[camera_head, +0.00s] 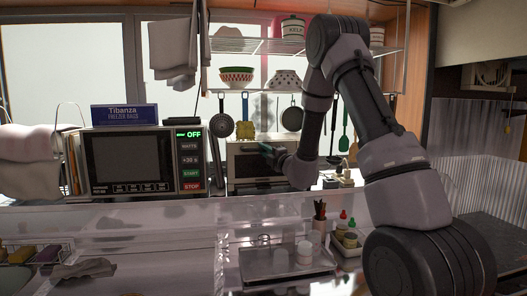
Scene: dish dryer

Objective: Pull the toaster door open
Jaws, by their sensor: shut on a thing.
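The toaster (245,148) is a small pale oven with a dark door window (250,168), right of the microwave on the back counter. My arm reaches down to its front from the upper right. My gripper (268,152) is at the upper part of the toaster door and is shut on what seems to be the door handle. The fingertips are small and dark here, and my wrist hides the right part of the door. The door looks upright or nearly so; I cannot tell whether it is slightly ajar.
A microwave (130,163) with a blue bag box (125,115) on top stands at the left. A metal tray (285,262) with small jars lies in front. Pans and ladles hang above the toaster, below a wire shelf (262,46) with bowls.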

